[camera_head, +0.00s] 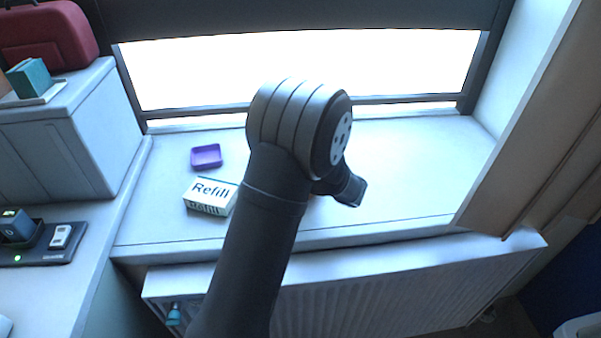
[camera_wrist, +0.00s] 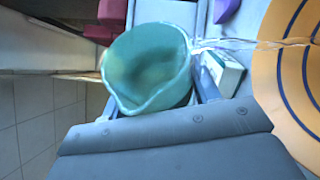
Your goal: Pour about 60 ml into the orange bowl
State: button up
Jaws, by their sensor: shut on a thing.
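A teal jug (camera_wrist: 148,65) with a lipped rim fills the middle of the wrist view, and I look into its mouth. My gripper (camera_wrist: 158,103) is shut on the jug, with dark blue finger parts showing at its sides. A thin glinting streak (camera_wrist: 240,44), like a stream of liquid, runs from the jug's right rim to the orange bowl. The orange bowl (camera_wrist: 268,75) has dark blue rings and is cut off by the right edge of the wrist view. In the head view my arm hides the jug, bowl and fingers. The liquid level in the jug is unclear.
A white Refill box (camera_head: 210,196) and a purple tray (camera_head: 206,156) stand on the sill left of my arm. A radiator (camera_head: 400,285) is below the front edge.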

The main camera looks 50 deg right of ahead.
jog(key=shift+s+d+f+m, duration=0.15)
jog(key=shift+d+m, duration=0.35)
dwell(0.4)
jog(key=shift+w+a+n, duration=0.2)
jog(key=shift+a+n, duration=0.5)
jog(key=shift+n, duration=0.2)
notch_tip(320, 180, down, 2)
jog(key=n+g, duration=0.2)
jog(key=n, duration=0.2)
jog(key=shift+h, duration=0.3)
jog(key=shift+f+n+g, duration=0.3)
jog(key=shift+a, duration=0.1)
dwell(0.6)
